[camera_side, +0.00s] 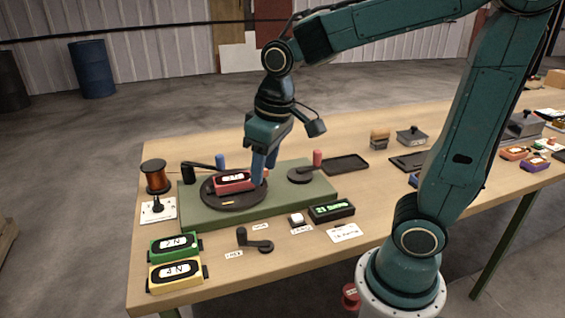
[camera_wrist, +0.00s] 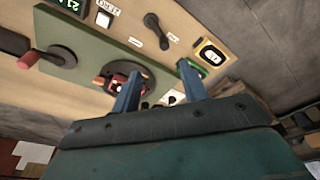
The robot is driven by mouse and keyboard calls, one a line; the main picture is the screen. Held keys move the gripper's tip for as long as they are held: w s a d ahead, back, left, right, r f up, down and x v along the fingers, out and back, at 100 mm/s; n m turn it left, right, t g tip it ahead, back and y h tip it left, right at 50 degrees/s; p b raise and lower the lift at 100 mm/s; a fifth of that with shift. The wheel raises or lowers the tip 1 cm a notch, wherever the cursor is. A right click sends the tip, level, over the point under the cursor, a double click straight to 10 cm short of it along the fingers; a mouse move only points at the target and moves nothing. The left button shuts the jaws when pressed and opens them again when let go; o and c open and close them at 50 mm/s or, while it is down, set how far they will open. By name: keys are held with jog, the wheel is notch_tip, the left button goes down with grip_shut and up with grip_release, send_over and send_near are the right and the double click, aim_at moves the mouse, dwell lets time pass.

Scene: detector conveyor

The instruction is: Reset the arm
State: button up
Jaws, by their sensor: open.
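My gripper (camera_side: 264,172) points down at the right end of a red box (camera_side: 234,181) with a white label. The box lies on a black round turntable (camera_side: 216,201) on a green base plate (camera_side: 315,187). In the wrist view, my gripper (camera_wrist: 159,72) has its blue fingers wide apart with nothing between them close up. The red box (camera_wrist: 117,83) there sits left of the left finger, partly covered by it. I cannot tell whether a finger touches the box.
Green (camera_side: 172,246) and yellow (camera_side: 174,274) labelled boxes lie at the table's front left. A copper spool (camera_side: 155,178) stands left of the plate. A red-knobbed crank (camera_side: 306,174), green display (camera_side: 332,210) and black lever (camera_side: 254,243) are nearby. Black trays (camera_side: 346,163) lie right.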

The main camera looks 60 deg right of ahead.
jog(key=s+r+t, duration=0.3)
jog(key=s, duration=0.8)
jog(key=shift+d+r, duration=0.15)
jog(key=shift+d, duration=0.3)
dwell(0.4)
